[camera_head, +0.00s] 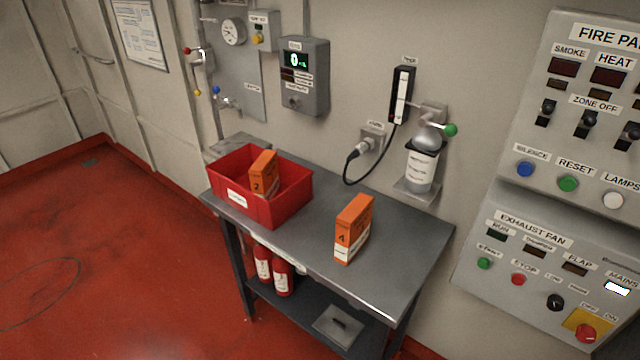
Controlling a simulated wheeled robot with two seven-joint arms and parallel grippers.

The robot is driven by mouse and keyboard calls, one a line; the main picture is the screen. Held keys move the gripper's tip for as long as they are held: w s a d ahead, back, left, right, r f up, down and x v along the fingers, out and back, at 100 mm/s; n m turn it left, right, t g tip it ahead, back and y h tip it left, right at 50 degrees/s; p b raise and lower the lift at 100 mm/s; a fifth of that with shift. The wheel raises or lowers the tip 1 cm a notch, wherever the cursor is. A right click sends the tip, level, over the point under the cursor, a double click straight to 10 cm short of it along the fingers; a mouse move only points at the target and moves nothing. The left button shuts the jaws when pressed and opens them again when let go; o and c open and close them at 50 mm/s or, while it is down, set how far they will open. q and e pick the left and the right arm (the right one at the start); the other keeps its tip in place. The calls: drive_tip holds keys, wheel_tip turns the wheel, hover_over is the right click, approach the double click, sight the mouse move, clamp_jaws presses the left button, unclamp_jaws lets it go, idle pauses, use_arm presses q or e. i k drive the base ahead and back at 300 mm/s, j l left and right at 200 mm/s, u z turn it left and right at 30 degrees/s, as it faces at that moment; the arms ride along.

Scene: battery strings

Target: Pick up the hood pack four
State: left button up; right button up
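An orange pack with a white label and the number 4 (354,229) stands upright on the grey metal table (290,240), right of its middle. It is apart from the red bin. The red bin (270,211) stands on the left part of the table. Another orange pack (263,174), marked with what looks like a 2, stands inside the bin, its lower part hidden by the bin wall. Neither of my grippers is in view.
A white bottle (421,167) sits on a wall bracket behind the table. A black cable (354,168) hangs near its back edge. Red cylinders (282,277) stand on the lower shelf. The fire panel (590,110) is at right. The tabletop's front right is clear.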

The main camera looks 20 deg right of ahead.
sight(352, 227)
drive_tip(key=k+j+z, duration=0.15)
drive_tip(key=z, duration=0.25)
drive_tip(key=k+z, duration=0.55)
drive_tip(key=z, duration=0.2)
